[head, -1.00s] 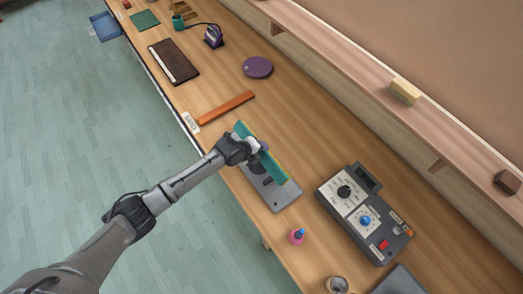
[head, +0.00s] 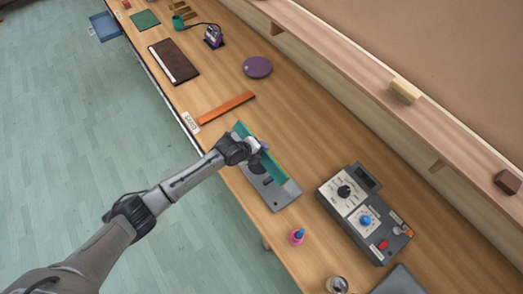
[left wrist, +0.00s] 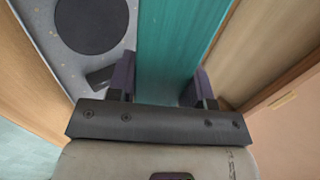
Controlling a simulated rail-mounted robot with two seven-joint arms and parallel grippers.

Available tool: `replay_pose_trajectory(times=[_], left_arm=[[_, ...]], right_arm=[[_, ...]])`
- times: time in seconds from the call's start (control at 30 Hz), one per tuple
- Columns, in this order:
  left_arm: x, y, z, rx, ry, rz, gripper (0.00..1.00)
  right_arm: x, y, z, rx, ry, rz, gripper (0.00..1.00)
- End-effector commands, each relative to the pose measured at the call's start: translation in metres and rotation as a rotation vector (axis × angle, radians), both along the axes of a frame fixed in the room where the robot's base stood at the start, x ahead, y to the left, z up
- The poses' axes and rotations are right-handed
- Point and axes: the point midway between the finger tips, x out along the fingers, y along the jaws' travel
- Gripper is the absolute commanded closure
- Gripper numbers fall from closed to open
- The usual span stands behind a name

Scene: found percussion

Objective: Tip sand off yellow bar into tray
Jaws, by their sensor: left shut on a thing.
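My left gripper (head: 255,146) is shut on a long bar (head: 271,165) whose visible face is teal; a thin yellowish trace shows along its edge. The bar is tilted on its side above a grey flat base (head: 287,196) with a dark round disc. In the left wrist view the teal bar (left wrist: 165,45) runs between the two fingers of the gripper (left wrist: 163,82). The grey base (left wrist: 45,15) shows beside it with its black disc (left wrist: 90,22) and scattered pale specks. The bar's other face is hidden. My right gripper is not in view.
A control box (head: 365,213) with knobs stands right of the base. A pink bottle (head: 297,237) and a jar (head: 336,285) stand nearer. An orange-brown strip (head: 226,107), purple disc (head: 257,67) and dark brown board (head: 173,62) lie farther along the bench. A shelf runs along the right.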

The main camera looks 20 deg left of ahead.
Motion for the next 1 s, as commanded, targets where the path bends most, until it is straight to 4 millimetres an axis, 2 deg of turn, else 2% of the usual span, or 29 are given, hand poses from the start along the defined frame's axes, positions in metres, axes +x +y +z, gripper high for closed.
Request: replay_pose_trajectory(times=[0.47,0.77,1.0], left_arm=[[0.001,0.000,0.004,0.005,0.006,-0.001,0.81],[0.002,0.000,0.021,0.123,0.179,0.001,0.81],[0.003,-0.002,0.034,0.290,0.426,0.000,0.81]], right_arm=[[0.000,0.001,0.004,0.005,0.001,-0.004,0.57],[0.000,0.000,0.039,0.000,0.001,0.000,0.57],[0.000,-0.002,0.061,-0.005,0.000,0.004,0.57]])
